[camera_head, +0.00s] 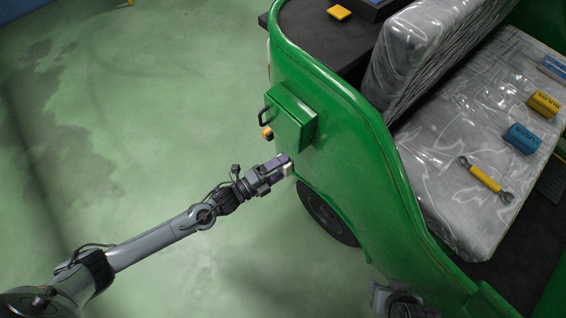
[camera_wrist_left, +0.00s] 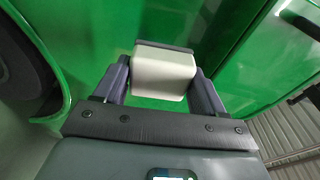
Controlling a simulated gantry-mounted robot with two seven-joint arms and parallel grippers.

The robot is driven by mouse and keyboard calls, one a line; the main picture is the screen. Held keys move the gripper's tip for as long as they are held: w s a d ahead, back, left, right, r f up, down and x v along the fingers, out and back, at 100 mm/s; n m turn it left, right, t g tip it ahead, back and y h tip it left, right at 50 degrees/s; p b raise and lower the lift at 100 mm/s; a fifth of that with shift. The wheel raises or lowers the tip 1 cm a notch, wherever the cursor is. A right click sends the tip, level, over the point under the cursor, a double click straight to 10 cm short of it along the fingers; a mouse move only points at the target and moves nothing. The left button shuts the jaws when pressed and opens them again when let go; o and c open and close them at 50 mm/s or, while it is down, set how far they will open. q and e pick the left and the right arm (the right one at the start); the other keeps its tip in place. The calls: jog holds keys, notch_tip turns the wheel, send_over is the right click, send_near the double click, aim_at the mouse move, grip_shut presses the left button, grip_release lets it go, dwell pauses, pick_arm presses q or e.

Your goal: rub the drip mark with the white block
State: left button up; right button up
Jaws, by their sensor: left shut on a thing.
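My left gripper (camera_head: 280,167) is shut on the white block (camera_wrist_left: 163,73), with one finger on each side of it. The block's far end has a dark grey face, turned to the green body panel. In the head view the white block (camera_head: 287,169) shows only as a small pale patch at the fingertips. It is close to the green side of the rickshaw (camera_head: 345,155), below the green box; I cannot tell whether it touches. I cannot make out the drip mark in either view.
A green box (camera_head: 291,117) with a black handle (camera_head: 265,115) juts from the panel above the gripper. A wheel (camera_head: 328,215) is below. A wrench (camera_head: 486,179), blue block (camera_head: 522,138) and yellow block (camera_head: 544,103) lie on the plastic-covered seat (camera_head: 450,150). Floor at left is clear.

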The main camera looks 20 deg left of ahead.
dwell(0.3)
pick_arm(q)
jog(key=shift+p+v, duration=0.55)
jog(key=shift+v, duration=0.3)
jog(key=shift+s+a, duration=0.2)
jog(key=shift+s, duration=0.4)
